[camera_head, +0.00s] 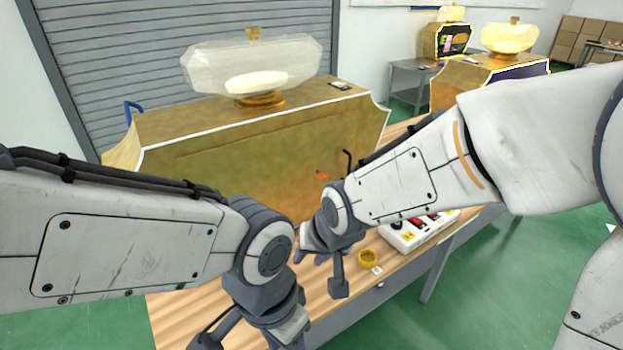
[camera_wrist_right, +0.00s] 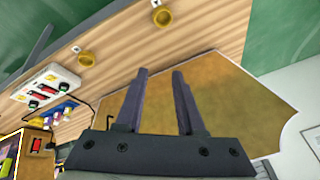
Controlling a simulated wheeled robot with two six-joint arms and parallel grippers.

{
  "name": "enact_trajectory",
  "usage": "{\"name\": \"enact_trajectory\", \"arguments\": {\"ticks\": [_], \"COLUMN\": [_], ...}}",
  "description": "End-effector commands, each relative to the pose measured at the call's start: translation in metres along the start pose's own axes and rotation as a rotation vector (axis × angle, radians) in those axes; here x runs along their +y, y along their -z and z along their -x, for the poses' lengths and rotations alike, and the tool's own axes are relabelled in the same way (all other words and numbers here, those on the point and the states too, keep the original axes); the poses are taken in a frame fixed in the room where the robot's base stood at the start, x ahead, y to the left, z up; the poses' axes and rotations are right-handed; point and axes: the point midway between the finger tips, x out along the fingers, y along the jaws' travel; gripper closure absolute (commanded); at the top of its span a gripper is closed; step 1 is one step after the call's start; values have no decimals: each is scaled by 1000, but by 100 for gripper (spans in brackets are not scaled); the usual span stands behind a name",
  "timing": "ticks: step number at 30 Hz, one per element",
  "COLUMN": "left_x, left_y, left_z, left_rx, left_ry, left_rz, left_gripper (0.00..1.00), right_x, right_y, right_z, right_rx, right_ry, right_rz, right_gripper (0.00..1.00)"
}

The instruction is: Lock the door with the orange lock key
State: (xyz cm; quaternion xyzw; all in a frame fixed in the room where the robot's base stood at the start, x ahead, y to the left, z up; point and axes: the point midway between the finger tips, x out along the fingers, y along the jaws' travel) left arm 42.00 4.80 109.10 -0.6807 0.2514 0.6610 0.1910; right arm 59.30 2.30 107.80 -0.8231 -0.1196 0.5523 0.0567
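A small orange piece (camera_head: 322,174), which looks like the orange lock key, shows on the gold panel (camera_head: 240,165) of the large machine. It is too small to tell whether it sits in a lock. I cannot make out the orange key in the right wrist view.
A black bent rod (camera_head: 347,160) stands by the panel's right side. A yellow ring (camera_head: 368,258) and a white control box (camera_head: 418,232) are on the wooden table to the right. Small blue and purple items (camera_wrist_right: 62,112) show beside the box. A second gold machine (camera_head: 485,75) stands behind.

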Motion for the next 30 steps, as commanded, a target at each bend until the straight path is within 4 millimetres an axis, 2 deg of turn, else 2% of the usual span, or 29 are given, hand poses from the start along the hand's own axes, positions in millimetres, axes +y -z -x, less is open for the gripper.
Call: {"name": "enact_trajectory", "arguments": {"ticks": [1, 3, 6, 9, 12, 15, 20, 25, 30], "left_x": [-1, -1, -2, -2, -3, -3, -3, -3, -3], "left_y": [0, -1, -1, -2, -2, -2, -2, -2, -2], "left_z": [-9, -15, -23, -30, -36, -40, -44, -42, -36], "left_rx": [0, 0, 0, 0, 0, 0, 0, 0, 0], "left_ry": [0, 0, 0, 0, 0, 0, 0, 0, 0], "left_rz": [0, 0, 0, 0, 0, 0, 0, 0, 0], "left_gripper": [50, 50, 50, 50, 50, 50, 50, 50, 50], "right_x": [2, 5, 16, 38, 63, 86, 108, 112, 110], "right_y": [34, 82, 144, 191, 222, 237, 244, 251, 271], "right_z": [-36, -70, -115, -153, -180, -197, -208, -211, -218], "right_rx": [87, 224, 406, 571, 705, 801, 879, 900, 900], "right_ry": [19, 72, 186, 325, 480, 624, 780, 832, 832], "right_rz": [-125, -295, -521, -732, -897, -1013, -1109, -1131, -1130], "right_gripper": [62, 62, 62, 62, 62, 62, 62, 62, 62]}}
